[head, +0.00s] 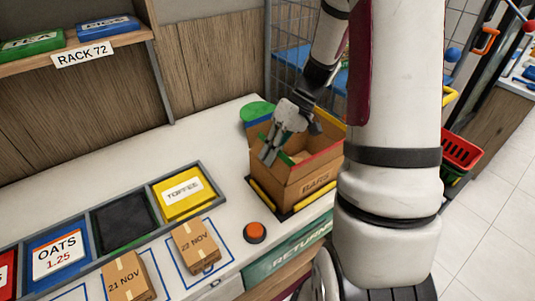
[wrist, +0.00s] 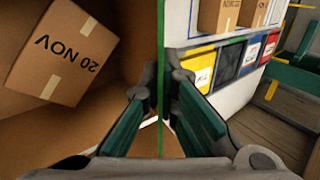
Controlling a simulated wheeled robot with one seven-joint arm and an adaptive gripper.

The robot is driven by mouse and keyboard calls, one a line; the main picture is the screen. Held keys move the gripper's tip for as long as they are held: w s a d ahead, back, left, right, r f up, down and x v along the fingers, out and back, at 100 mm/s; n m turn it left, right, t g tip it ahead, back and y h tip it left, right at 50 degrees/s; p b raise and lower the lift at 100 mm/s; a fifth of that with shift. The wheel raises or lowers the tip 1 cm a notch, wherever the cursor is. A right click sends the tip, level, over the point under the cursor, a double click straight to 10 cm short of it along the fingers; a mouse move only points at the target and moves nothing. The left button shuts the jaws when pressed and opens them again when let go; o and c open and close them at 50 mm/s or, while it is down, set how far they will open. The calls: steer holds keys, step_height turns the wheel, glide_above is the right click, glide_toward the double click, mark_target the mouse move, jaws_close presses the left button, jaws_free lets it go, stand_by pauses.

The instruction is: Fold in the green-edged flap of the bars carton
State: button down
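The bars carton (head: 308,188) stands open-topped on the counter, with red, yellow and blue edges showing on its raised flaps. My gripper (head: 267,158) points down at its left side. In the wrist view the green-edged flap (wrist: 160,40) stands upright, seen nearly edge-on. My gripper (wrist: 163,88) is open, with one finger on each side of the green edge. I cannot tell whether either finger touches the flap. A small box marked 20 NOV (wrist: 62,55) lies inside the carton. In the head view my gripper partly hides this flap.
An orange button (head: 255,232) sits just left of the carton. Boxes marked 22 NOV (head: 196,247) and 21 NOV (head: 128,277) stand on the counter front, before the toffee bin (head: 184,191) and oats bin (head: 57,256). A round green object (head: 257,110) is behind the carton.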

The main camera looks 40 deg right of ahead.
steer(key=y, duration=0.2)
steer(key=d+f+y+b, duration=0.1)
steer(key=y, duration=0.1)
steer(key=shift+f+y, duration=0.1)
steer(key=shift+y, duration=0.2)
stand_by(0.3)
steer(key=c, duration=1.9)
jaws_free()
steer(key=shift+d, duration=0.1)
steer(key=v, duration=0.7)
steer(key=shift+d, duration=0.2)
